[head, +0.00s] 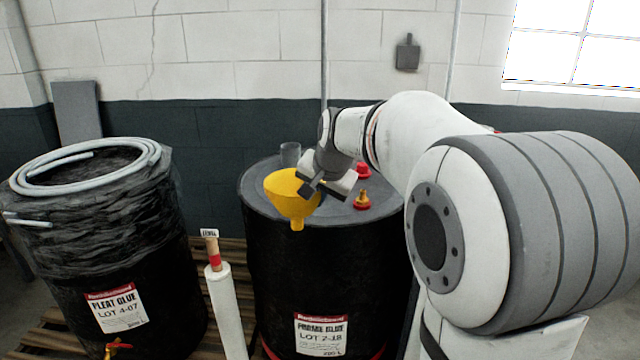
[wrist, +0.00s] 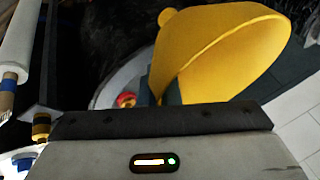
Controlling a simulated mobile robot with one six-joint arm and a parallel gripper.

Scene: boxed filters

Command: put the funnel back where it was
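The yellow funnel (head: 289,192) is upright, spout down, at the front left of the middle drum's top in the head view. Its spout overlaps the drum's front rim; I cannot tell whether it touches. My gripper (head: 309,189) is at the funnel's right side and appears shut on it. In the wrist view the funnel (wrist: 225,50) fills the upper right, with a dark finger against its lower left edge. The other finger is mostly hidden.
A black wrapped drum (head: 150,255) with a coiled hose (head: 35,165) stands left. A white roll (head: 226,305) stands between the drums.

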